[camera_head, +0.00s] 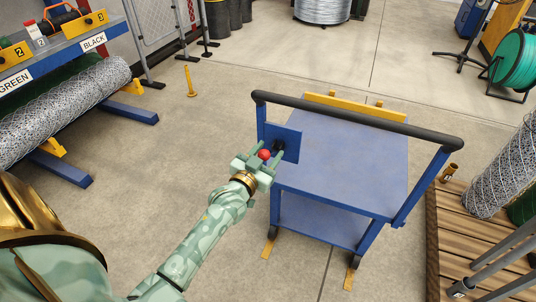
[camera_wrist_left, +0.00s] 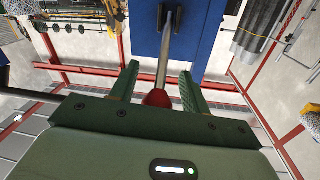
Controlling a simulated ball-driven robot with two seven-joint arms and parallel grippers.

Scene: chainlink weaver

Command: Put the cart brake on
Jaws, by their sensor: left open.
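The blue cart (camera_head: 345,150) stands at centre right in the head view, with a black push handle (camera_head: 350,118) along its near top. A blue plate (camera_head: 291,147) on its left side carries the brake lever, which ends in a red knob (camera_head: 264,154). In the wrist view the lever's metal rod (camera_wrist_left: 163,62) runs from a dark bracket on the blue plate down to the red knob (camera_wrist_left: 157,98). My left gripper (camera_head: 267,158) is open, its fingers on either side of the knob and lower rod, with gaps visible. My right gripper is not in view.
A blue rack (camera_head: 72,48) with wire mesh rolls stands at the left. A yellow post (camera_head: 190,82) stands on the floor. A wooden pallet (camera_head: 452,240) with a mesh roll lies close to the cart's right.

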